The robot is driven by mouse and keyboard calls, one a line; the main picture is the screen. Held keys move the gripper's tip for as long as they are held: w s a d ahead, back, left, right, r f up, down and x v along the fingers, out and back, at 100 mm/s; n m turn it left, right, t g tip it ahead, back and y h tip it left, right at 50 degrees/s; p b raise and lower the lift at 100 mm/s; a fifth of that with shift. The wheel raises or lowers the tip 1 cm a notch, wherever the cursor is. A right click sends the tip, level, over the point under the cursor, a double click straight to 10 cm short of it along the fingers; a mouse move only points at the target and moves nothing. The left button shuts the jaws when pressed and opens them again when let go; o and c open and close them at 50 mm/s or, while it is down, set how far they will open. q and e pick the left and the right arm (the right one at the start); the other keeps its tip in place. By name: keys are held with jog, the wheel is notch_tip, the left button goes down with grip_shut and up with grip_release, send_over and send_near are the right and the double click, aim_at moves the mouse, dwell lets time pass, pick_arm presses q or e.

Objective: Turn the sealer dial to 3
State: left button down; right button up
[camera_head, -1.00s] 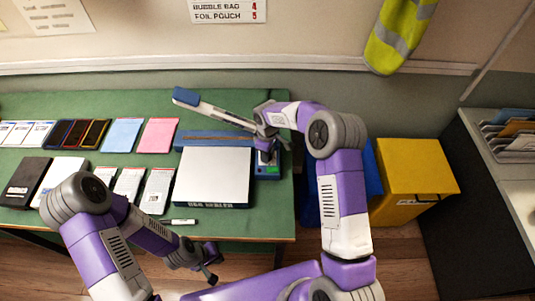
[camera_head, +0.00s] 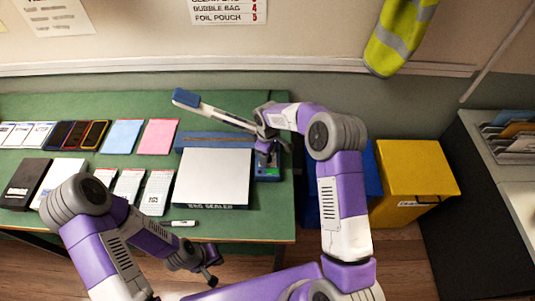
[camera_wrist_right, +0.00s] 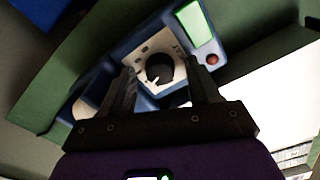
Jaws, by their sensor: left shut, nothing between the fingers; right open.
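The bag sealer (camera_head: 213,177) is a white and blue machine on the green table in the head view, its long sealing arm (camera_head: 222,115) raised. Its control panel is on the right end, mostly under my right gripper (camera_head: 267,162). In the right wrist view the black dial (camera_wrist_right: 159,69) with a white pointer mark sits on the blue panel beside a lit green screen (camera_wrist_right: 195,24) and a red button (camera_wrist_right: 212,59). My right gripper (camera_wrist_right: 165,88) is open, fingers either side of the dial; contact is unclear. My left gripper (camera_head: 211,279) is shut and empty before the table's front edge.
Phones, cards and boxes lie in rows left of the sealer, with blue (camera_head: 122,135) and pink (camera_head: 158,136) sheets. A yellow bin (camera_head: 415,170) stands to the right on the floor.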

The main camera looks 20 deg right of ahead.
notch_tip(320, 180, up, 8)
jog(key=shift+f, duration=0.2)
dwell(0.3)
